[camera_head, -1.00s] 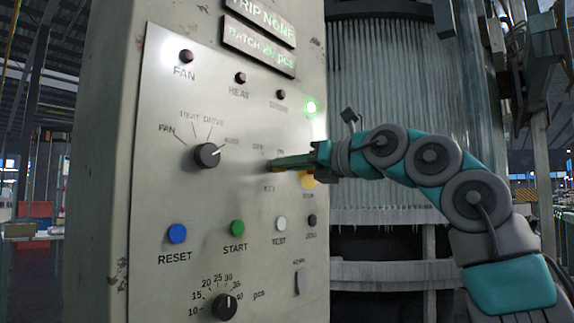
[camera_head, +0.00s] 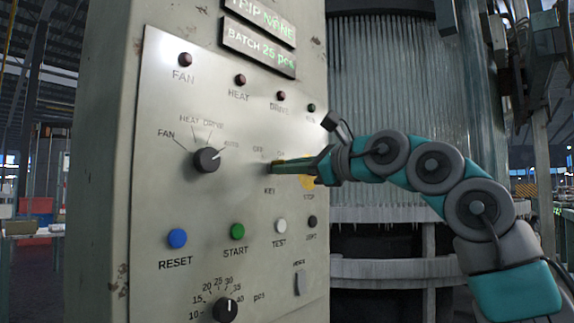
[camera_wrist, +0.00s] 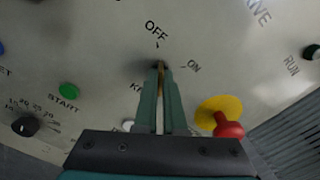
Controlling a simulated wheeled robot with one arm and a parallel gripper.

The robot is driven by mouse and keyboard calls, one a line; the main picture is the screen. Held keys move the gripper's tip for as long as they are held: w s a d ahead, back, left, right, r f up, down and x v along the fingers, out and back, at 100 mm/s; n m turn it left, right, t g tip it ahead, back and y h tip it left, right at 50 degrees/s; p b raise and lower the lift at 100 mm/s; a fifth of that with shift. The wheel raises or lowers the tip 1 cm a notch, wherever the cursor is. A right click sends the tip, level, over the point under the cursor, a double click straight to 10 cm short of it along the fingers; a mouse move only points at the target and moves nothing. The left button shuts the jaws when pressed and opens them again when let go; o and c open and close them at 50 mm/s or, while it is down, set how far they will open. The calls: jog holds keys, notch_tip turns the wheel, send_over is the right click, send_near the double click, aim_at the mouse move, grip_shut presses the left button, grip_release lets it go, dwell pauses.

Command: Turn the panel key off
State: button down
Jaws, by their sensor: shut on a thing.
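The panel key (camera_wrist: 161,68) is a thin brass-coloured piece in the key switch, between the OFF and ON labels. In the wrist view it points about toward the OFF mark. My gripper (camera_wrist: 160,88) is shut on the key, with its green fingers on both sides of it. In the head view my gripper (camera_head: 283,165) reaches the panel (camera_head: 200,130) from the right at the KEY label. The fingers hide most of the key there. The RUN lamp (camera_head: 311,108) is dark.
A red stop button on a yellow base (camera_wrist: 228,125) sits close to the right of my fingers. The mode knob (camera_head: 206,160) is left of the key. The blue RESET (camera_head: 177,238), green START (camera_head: 237,231) and white TEST (camera_head: 280,226) buttons lie below.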

jog(key=shift+n, duration=1)
jog(key=c, duration=1)
grip_release()
jog(key=b+v, duration=0.1)
jog(key=v, duration=0.6)
jog(key=shift+s+d, duration=0.25)
jog(key=shift+d, duration=0.1)
jog(key=shift+r, duration=0.1)
